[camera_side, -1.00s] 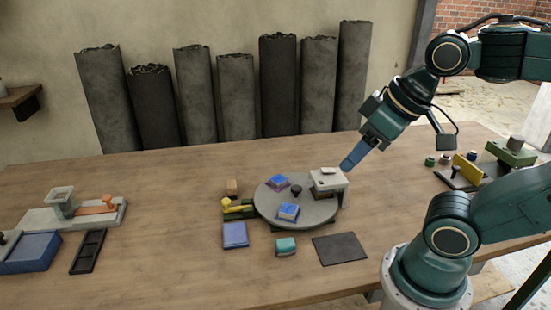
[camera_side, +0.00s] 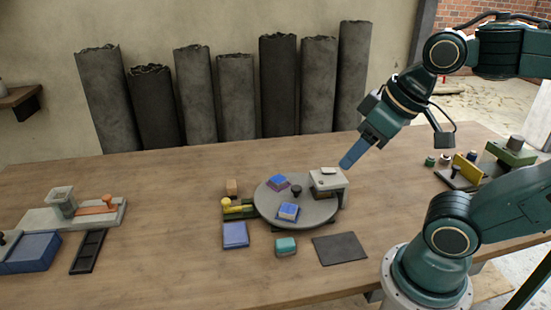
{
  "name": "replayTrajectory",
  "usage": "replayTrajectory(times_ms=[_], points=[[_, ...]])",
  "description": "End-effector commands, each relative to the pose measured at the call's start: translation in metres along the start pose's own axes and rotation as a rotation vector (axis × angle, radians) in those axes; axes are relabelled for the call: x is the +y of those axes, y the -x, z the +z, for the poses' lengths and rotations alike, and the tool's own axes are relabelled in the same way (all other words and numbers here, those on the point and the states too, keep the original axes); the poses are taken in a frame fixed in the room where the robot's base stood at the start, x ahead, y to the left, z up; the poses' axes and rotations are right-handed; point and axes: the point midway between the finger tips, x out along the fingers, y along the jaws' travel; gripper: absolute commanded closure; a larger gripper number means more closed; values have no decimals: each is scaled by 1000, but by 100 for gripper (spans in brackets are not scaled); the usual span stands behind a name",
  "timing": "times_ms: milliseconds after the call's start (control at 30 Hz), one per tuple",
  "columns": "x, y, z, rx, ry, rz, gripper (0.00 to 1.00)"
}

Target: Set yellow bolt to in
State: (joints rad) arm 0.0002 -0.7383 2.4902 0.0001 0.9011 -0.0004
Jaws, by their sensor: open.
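The yellow bolt (camera_side: 238,209) is a small bar with a round knob at its left end. It lies on a dark green base (camera_side: 239,215) at the left edge of the round grey turntable (camera_side: 320,215). Whether it is in or out is too small to tell. My gripper (camera_side: 350,161), with blue fingers, is in the air above and to the right of the turntable, well apart from the bolt. It is open and I see nothing in it.
On the turntable are a white-grey box (camera_side: 328,182), two blue-topped blocks and a dark knob (camera_side: 296,190). A blue block (camera_side: 235,235), a teal block (camera_side: 286,246) and a dark mat (camera_side: 340,248) lie in front. Other fixtures stand far left and right.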

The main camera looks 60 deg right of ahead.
Motion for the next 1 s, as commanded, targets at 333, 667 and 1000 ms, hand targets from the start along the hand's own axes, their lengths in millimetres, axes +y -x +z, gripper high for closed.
replayTrajectory(times_ms=[333, 667, 1000], points=[[2, -5, -44, -58, 1, 3, 51], [5, -29, -108, -139, 1, 6, 51], [10, -74, -167, -222, 1, 7, 51]])
